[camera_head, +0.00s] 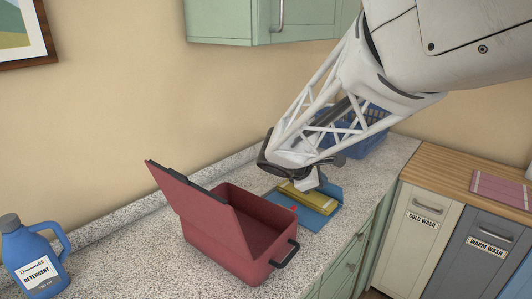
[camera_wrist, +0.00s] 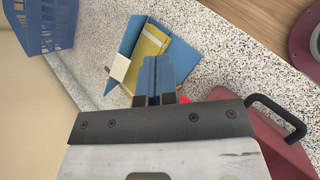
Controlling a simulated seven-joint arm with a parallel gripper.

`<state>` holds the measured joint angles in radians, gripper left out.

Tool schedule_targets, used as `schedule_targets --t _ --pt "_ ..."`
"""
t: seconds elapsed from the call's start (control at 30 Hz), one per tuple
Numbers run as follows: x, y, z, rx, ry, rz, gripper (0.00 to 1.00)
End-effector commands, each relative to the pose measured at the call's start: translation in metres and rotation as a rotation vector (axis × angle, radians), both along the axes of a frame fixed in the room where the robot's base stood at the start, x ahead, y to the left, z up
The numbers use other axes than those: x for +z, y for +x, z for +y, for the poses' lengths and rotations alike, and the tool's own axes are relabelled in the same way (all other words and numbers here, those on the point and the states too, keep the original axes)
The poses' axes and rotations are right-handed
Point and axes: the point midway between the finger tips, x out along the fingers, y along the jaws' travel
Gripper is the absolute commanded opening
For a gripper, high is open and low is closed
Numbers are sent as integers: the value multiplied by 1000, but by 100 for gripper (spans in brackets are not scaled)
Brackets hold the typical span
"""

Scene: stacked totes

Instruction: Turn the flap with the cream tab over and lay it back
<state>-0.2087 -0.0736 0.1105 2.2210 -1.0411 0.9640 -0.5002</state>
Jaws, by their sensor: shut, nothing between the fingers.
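A blue folder-like piece (camera_wrist: 190,64) lies open on the speckled counter, with a yellow piece (camera_wrist: 150,45) on it. A narrow blue flap (camera_wrist: 131,36) is on its left side, with a small cream tab (camera_wrist: 120,67) at its edge. The blue piece (camera_head: 316,201) and the yellow piece (camera_head: 297,196) also show in the head view, partly covered by my arm. My gripper (camera_wrist: 156,62) is shut and empty, its blue fingers pointing at the yellow piece. They cover part of the near side. I cannot tell whether they touch it.
A red box (camera_head: 225,240) with its lid open stands just left of the blue piece. A blue basket (camera_head: 365,145) stands behind my arm. A detergent bottle (camera_head: 35,260) is at the far left. The counter's front edge is close by on the right.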

Motion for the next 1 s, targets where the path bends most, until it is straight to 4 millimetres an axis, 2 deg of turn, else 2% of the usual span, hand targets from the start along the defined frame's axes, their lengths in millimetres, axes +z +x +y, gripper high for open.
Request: schedule_targets --t 0.1,0.27,0.6,0.8,1.0 --pt "-9 29 12 99 -83 41 0" --pt "-21 67 30 234 -199 92 0" --pt "-54 141 79 512 -446 196 0" --pt "-71 171 105 628 -556 238 0" --pt "-77 182 115 674 -601 253 0"
